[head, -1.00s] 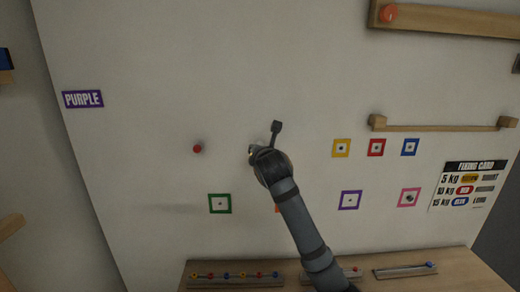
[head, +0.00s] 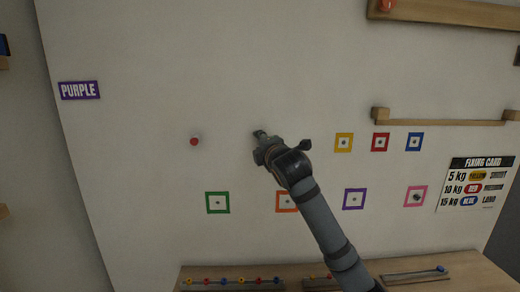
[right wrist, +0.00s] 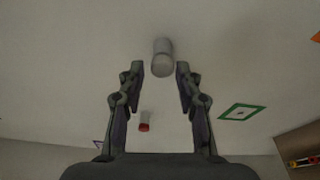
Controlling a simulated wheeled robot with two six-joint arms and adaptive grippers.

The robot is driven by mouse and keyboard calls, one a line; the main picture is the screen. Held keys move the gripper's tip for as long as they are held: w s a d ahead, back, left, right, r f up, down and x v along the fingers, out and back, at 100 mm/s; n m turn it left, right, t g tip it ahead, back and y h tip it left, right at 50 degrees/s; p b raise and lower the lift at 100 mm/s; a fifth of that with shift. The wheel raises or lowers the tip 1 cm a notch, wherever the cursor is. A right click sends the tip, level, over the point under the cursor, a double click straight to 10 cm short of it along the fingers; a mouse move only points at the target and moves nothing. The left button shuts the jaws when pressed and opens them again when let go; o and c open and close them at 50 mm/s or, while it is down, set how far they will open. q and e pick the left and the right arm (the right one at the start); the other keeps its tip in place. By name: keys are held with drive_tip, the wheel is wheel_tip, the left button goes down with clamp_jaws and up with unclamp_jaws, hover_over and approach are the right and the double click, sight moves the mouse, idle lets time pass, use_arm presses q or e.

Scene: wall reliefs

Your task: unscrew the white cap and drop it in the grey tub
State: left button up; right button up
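The white cap shows as a pale, rounded cylinder (right wrist: 162,57) standing out from the wall in the right wrist view. My right gripper (right wrist: 160,72) is open, with one finger on each side of the cap's near end. I see no clear contact between fingers and cap. In the head view my right gripper (head: 259,134) is at the middle of the wall and hides the cap. My left gripper is not in view. I do not see the grey tub in either view.
A red-ended peg (head: 195,141) sticks out left of my right gripper. Coloured square frames, such as the green one (head: 217,202) and yellow one (head: 343,142), surround it. A wooden rail (head: 440,118) is at right. A ledge (head: 350,270) with button strips runs below.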

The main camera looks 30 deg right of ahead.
use_arm(q)
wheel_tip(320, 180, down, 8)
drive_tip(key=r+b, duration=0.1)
drive_tip(key=b, duration=0.5)
use_arm(e)
drive_tip(key=m+t, duration=0.1)
drive_tip(key=m, duration=0.3)
drive_tip(key=m+t+h, duration=0.1)
drive_tip(key=m, duration=0.3)
drive_tip(key=shift+w+a+f+m+p, duration=0.1)
drive_tip(key=shift+w+a+m+p, duration=0.05)
drive_tip(key=shift+m+p, duration=0.2)
clamp_jaws()
use_arm(q)
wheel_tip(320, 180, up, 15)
drive_tip(key=p, duration=1.5)
use_arm(e)
drive_tip(key=shift+n+g+y, duration=0.2)
drive_tip(key=shift+n+g, duration=0.4)
drive_tip(key=shift+n, duration=2)
drive_tip(key=shift+n+g+y, duration=0.2)
drive_tip(key=shift+n+g, duration=0.4)
drive_tip(key=shift+n, duration=1.95)
